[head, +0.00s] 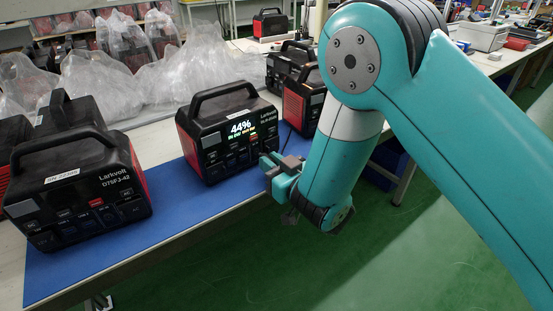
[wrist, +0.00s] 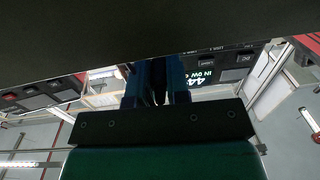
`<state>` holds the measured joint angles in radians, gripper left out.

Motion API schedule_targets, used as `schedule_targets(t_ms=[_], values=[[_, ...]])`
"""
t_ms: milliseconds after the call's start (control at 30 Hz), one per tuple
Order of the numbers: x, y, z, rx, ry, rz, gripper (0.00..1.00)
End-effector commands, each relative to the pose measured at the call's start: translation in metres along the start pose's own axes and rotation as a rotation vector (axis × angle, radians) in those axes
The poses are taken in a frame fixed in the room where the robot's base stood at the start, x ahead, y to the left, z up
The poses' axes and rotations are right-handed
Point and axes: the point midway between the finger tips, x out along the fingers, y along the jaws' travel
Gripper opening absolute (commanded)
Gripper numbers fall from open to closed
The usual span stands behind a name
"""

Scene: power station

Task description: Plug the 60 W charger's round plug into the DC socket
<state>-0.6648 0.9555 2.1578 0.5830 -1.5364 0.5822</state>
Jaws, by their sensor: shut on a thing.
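The middle power station (head: 228,130), black with red sides and a top handle, stands on the blue mat. Its lit screen reads 44%, with smaller text below that is hard to read. My gripper (head: 268,168) is at the right part of its front, close to the panel; touching or apart cannot be told. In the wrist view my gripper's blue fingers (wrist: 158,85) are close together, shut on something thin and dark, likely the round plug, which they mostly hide. The lit screen (wrist: 196,79) shows beside the fingers. The DC socket cannot be made out, and the charger body is not seen.
Another power station (head: 80,180) stands at the left on the blue mat (head: 165,215). More units (head: 300,95) stand just behind my gripper. Clear plastic bags (head: 130,70) cover units at the back. The green floor (head: 330,260) is open in front.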

Motion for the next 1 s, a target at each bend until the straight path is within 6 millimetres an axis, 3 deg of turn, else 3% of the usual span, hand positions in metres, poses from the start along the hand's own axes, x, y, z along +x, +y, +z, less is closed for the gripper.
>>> schedule_targets(t_ms=[100,1000], values=[[0.0069,-0.0003,-0.0034,0.001,-0.001,0.000,0.00],[0.0072,0.0005,0.0016,0.000,0.001,0.000,0.00]])
